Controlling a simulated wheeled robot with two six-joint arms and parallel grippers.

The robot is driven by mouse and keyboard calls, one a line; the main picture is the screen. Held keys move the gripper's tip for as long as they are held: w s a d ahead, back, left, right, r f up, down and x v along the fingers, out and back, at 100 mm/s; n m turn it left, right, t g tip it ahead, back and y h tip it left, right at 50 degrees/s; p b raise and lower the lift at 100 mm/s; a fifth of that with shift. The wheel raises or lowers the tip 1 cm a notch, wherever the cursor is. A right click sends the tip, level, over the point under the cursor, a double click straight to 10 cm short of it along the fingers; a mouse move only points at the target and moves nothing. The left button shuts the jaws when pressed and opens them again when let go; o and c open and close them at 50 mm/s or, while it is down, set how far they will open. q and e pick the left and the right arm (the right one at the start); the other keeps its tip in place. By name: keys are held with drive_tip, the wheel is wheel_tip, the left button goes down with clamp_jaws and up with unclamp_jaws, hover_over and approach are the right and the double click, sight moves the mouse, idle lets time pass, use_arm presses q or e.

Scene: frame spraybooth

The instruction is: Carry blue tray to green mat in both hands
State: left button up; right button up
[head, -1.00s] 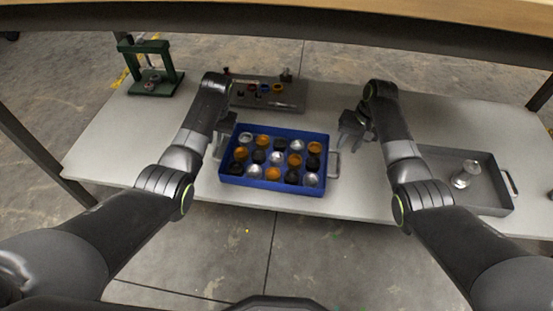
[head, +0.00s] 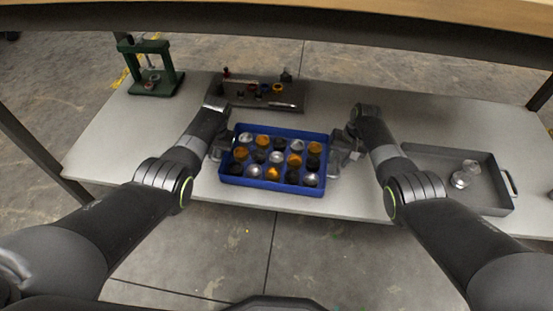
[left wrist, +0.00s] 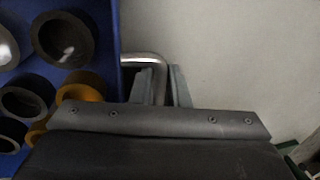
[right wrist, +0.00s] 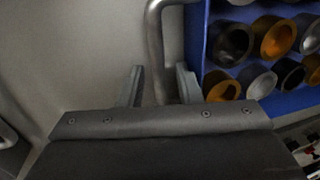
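The blue tray (head: 272,187) lies on the table in the middle of the head view, full of orange, black and silver round parts. It has a metal handle at each end. My left gripper (head: 217,150) is at the tray's left end; in the left wrist view its fingers (left wrist: 161,85) are close on both sides of the handle (left wrist: 140,59), seemingly touching it. My right gripper (head: 343,150) is at the right end; in the right wrist view its fingers (right wrist: 160,85) stand open around the other handle (right wrist: 154,35), with gaps showing. I see no green mat.
A grey tray (head: 425,152) with silver parts stands to the right. A dark fixture plate (head: 230,101) with small parts lies behind the blue tray. A green press frame (head: 165,70) stands at the back left. The table's left part is clear.

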drive_tip(key=shift+c, duration=0.2)
clamp_jaws()
idle(1.1)
drive_tip(key=shift+w+r, duration=0.15)
